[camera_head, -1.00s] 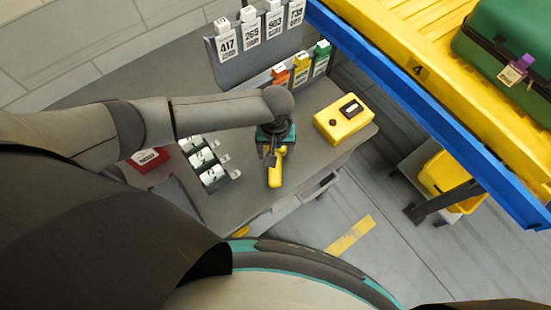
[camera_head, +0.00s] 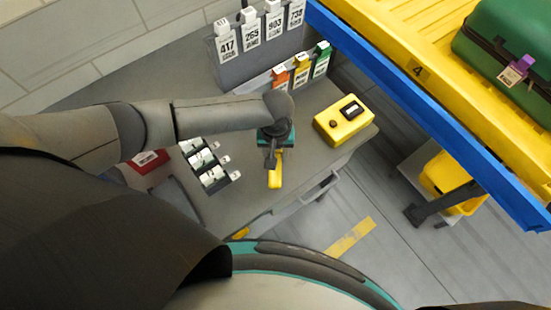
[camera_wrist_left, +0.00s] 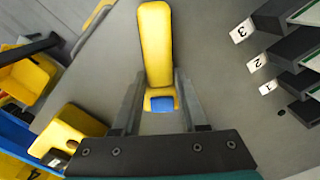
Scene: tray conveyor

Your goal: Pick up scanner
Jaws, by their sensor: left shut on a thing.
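The scanner (camera_head: 275,180) is yellow, with a long rounded handle, and is over the grey desk near its front edge. My left gripper (camera_head: 271,160) reaches down over its far end and hides part of it. In the left wrist view the scanner (camera_wrist_left: 156,45) points away between the two fingers, with a blue patch at its near end. My left gripper (camera_wrist_left: 159,80) is shut on the scanner there. I cannot tell whether the scanner touches the desk. My right gripper is not in view.
A yellow box with a dark display (camera_head: 343,120) stands right of the scanner. A rack of numbered white tags (camera_head: 209,163) is to the left. Numbered cards (camera_head: 260,32) stand at the back. The blue-edged yellow conveyor (camera_head: 420,108) runs along the right.

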